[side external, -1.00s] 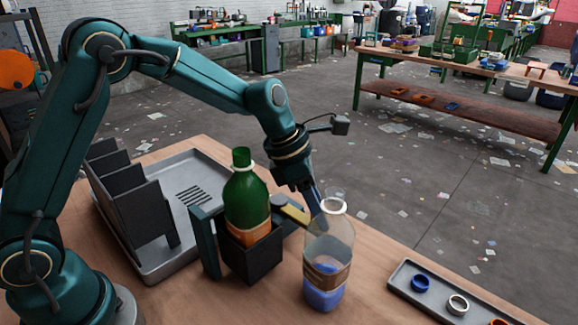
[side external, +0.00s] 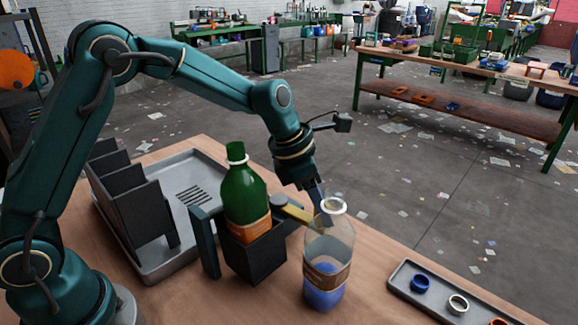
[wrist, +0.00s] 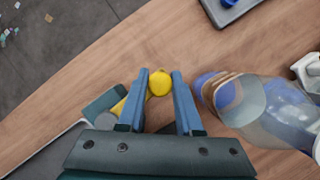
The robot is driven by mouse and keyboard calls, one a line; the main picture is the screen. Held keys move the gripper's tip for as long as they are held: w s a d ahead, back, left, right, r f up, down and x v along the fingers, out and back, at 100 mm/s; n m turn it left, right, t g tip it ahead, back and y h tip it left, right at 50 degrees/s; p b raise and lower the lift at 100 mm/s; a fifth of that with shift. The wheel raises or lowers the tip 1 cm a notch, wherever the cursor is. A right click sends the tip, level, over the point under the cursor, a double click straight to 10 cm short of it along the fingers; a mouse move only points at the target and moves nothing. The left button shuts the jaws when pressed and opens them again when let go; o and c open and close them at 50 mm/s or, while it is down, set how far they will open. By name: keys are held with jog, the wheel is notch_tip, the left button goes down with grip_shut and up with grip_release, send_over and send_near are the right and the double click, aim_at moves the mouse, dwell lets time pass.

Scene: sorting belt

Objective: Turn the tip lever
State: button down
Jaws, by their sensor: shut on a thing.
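The yellow tip lever (side external: 294,209) sticks out to the right of the dark holder (side external: 256,254). The holder carries a green bottle with an orange label (side external: 244,198). Holder and bottle lean to the left. My gripper (side external: 318,208) is at the lever's outer end, with its fingertips partly hidden behind the clear bottle. In the wrist view my gripper (wrist: 159,98) has its two blue fingers on either side of the round yellow lever end (wrist: 160,82), shut on it.
A clear bottle (side external: 329,256) with blue contents stands upright close to the right of my gripper. A grey tray with rings (side external: 438,299) lies at the right. A grey tray with dark dividers (side external: 205,163) is at the left.

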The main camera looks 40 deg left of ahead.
jog(key=shift+w+a+r+n+t+y, duration=0.15)
jog(key=shift+w+a+n+y, duration=0.15)
jog(key=shift+w+n, duration=0.5)
jog(key=shift+w+a+f+n+t+y, duration=0.1)
jog(key=shift+w+a+n+t+y, duration=0.15)
jog(key=shift+w+n, duration=0.55)
jog(key=shift+w+a+r+n+t+y, duration=0.1)
jog(key=shift+w+a+n+y, duration=0.2)
jog(key=shift+w+n, duration=0.5)
jog(key=shift+s+d, duration=0.1)
jog(key=shift+s, duration=0.05)
jog(key=c, duration=0.6)
grip_release()
jog(key=shift+s, duration=0.1)
jog(key=shift+v, duration=2.5)
